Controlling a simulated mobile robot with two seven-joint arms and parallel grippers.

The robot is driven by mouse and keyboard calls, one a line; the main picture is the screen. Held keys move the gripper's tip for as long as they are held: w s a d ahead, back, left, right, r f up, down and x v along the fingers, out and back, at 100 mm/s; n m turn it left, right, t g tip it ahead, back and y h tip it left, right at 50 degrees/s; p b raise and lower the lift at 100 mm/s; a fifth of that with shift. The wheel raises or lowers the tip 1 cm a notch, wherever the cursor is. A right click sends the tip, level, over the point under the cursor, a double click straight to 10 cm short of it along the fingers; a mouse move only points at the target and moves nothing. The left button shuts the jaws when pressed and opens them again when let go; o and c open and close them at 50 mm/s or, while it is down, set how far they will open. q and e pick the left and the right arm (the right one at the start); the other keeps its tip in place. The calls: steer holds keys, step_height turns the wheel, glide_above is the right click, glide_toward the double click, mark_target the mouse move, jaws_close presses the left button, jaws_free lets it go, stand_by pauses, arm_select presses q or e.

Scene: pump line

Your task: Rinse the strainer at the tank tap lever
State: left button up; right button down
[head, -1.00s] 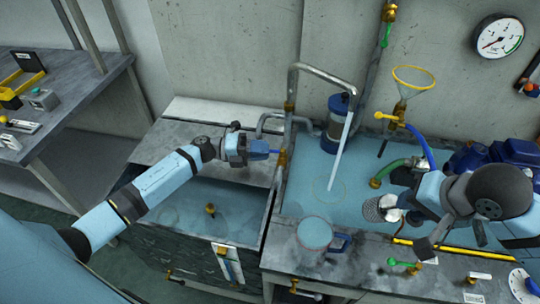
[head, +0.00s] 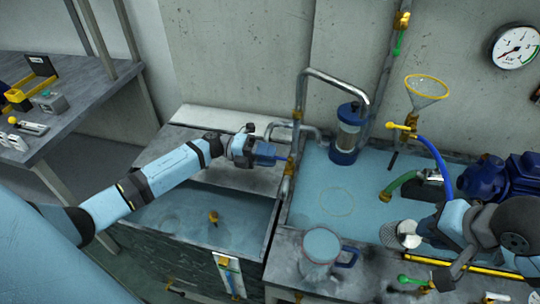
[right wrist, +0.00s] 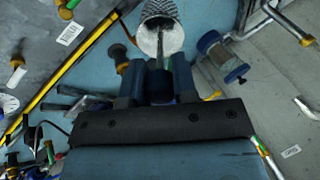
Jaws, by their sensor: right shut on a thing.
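The strainer (head: 402,234), a mesh cup with a pale rim, is held by my right gripper (head: 430,232) at the right of the blue work surface. In the right wrist view the strainer (right wrist: 160,36) sticks out beyond the shut jaws (right wrist: 160,80). My left gripper (head: 268,153) is at the blue tap lever (head: 272,157) beside the bent spout pipe (head: 300,105); whether its jaws are closed on the lever cannot be made out. No water stream shows under the spout.
A clear jug with a blue handle (head: 320,246) stands at the front edge. The tank (head: 190,220) lies below my left arm. The blue surface under the spout is clear.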

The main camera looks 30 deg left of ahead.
arm_select(q)
steer(key=v, duration=0.7)
steer(key=shift+a+b, duration=0.2)
steer(key=shift+b, duration=0.15)
arm_select(e)
steer(key=shift+f, duration=0.35)
steer(key=shift+r, duration=0.1)
